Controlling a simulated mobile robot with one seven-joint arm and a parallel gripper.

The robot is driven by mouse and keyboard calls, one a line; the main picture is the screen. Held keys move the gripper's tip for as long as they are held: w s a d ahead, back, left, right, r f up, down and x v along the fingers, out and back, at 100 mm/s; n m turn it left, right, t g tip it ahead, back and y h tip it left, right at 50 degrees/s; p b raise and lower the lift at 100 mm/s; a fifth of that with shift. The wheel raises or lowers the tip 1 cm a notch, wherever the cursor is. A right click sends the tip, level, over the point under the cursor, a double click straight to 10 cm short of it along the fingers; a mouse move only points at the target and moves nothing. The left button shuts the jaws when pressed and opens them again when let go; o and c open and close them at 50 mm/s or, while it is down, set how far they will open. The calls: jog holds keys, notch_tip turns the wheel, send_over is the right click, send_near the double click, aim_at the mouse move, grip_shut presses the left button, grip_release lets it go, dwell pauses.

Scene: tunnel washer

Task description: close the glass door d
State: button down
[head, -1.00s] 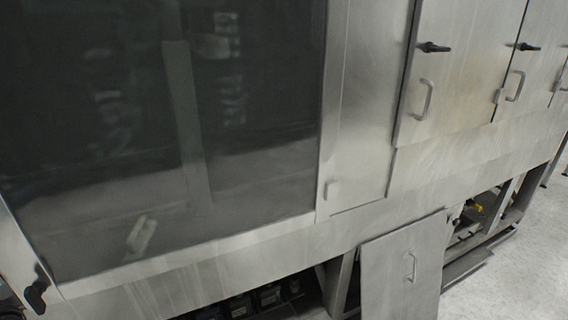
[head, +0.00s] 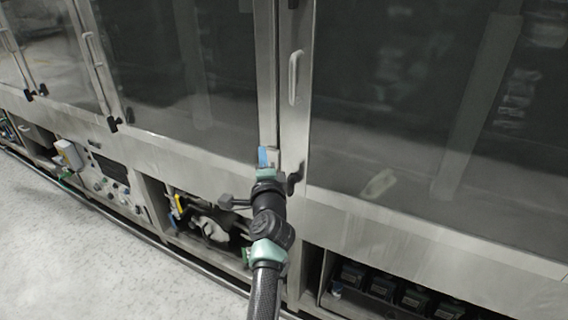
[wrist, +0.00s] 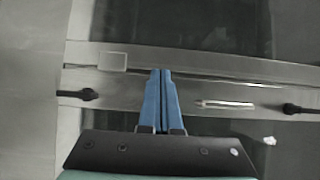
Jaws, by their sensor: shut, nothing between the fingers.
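Several glass doors with metal frames line the machine; no letter shows, so I cannot tell which is d. A large glass door (head: 400,110) fills the right of the head view, with a metal handle (head: 295,77) and a black latch (head: 294,181) on its left frame. Another glass door (head: 185,70) is left of my gripper. My gripper (head: 268,156) is shut, with blue fingers, in front of the frames where these two doors meet. The wrist view shows my fingertips (wrist: 161,72) over the frame, beside a handle (wrist: 225,104). I cannot tell whether a door stands ajar or is touched.
Below the doors are open bays with hoses (head: 205,222) and dark units (head: 400,295). A control panel (head: 110,180) is at the lower left. Further latches (head: 113,124) stick out from doors on the left. The pale floor (head: 90,265) at lower left is clear.

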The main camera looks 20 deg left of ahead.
jog(key=s+a+p, duration=0.3)
jog(key=s+a, duration=0.4)
jog(key=a, duration=0.1)
jog(key=d+r+n+t+h, duration=0.1)
jog(key=d+r+n+t, duration=0.2)
jog(key=d+r, duration=0.8)
jog(key=d+r+n+t+h, duration=0.1)
jog(key=d+r+n+t, duration=0.15)
jog(key=d+r, duration=0.8)
jog(key=s+d+r+n+t+h, duration=0.3)
jog(key=s+d+r, duration=0.3)
jog(key=s+r, duration=0.5)
jog(key=s+d+r+n+t+h, duration=0.3)
jog(key=s+d+r, duration=0.3)
jog(key=s+r, duration=0.6)
jog(key=shift+s+d+r+n, duration=0.15)
jog(key=shift+d+n, duration=0.2)
jog(key=shift+n, duration=0.1)
